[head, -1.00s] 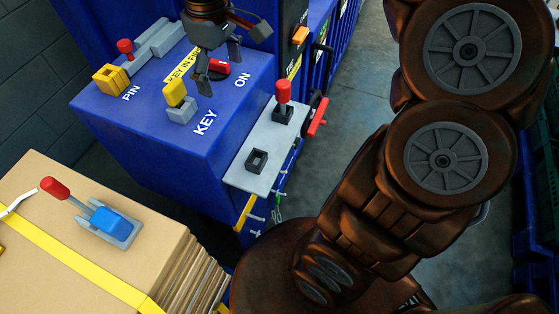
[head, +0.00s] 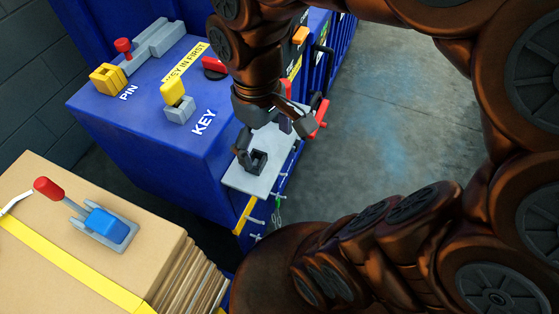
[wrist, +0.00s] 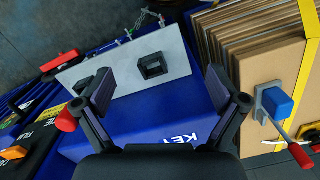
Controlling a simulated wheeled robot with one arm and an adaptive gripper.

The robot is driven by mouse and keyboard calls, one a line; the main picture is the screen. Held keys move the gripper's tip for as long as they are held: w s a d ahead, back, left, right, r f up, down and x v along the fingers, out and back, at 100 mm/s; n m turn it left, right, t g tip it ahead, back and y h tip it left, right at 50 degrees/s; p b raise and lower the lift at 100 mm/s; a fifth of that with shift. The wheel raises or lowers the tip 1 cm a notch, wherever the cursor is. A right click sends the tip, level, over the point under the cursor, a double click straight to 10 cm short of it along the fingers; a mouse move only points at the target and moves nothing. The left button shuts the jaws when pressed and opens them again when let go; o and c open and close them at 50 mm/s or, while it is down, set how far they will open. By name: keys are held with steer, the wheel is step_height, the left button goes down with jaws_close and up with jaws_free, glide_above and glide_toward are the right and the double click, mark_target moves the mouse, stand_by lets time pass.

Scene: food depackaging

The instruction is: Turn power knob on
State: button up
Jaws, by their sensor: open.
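The power knob (head: 214,67), red on a black base, sits on top of the blue box (head: 150,115). In the head view my arm covers part of it and the ON label. My gripper (head: 274,143) is open and empty, right of and nearer than the knob. It hangs over the grey plate (head: 240,180) on the box's side, with its fingers around the area of the black square socket. The wrist view shows the plate (wrist: 120,72) and socket (wrist: 152,66) between and beyond the spread fingers (wrist: 160,92).
A yellow key (head: 174,92) in a grey holder and a yellow pin block (head: 107,78) stand on the box. A red-tipped lever (head: 286,88) is partly behind my gripper. Cardboard (head: 60,235) carries a blue-grey latch (head: 108,226). Open floor (head: 390,120) lies right.

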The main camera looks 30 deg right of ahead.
steer(key=shift+m, duration=0.7)
steer(key=shift+s+d+f, duration=0.15)
steer(key=shift+s+f, duration=0.5)
steer(key=shift+s, duration=0.25)
steer(key=shift+s+d+f, duration=0.15)
steer(key=shift+s+f, duration=0.45)
steer(key=shift+s, duration=0.3)
steer(key=shift+s+d+f+m+g, duration=0.15)
steer(key=shift+s+f+m, duration=0.25)
steer(key=shift+s, duration=0.4)
steer(key=shift+s+d+f+m+g, duration=0.1)
steer(key=shift+s+f+m, duration=0.15)
steer(key=shift+s+f, duration=0.4)
steer(key=shift+s+d+f+m+g, duration=0.15)
steer(key=shift+s+f+m, duration=0.2)
steer(key=shift+s, duration=0.55)
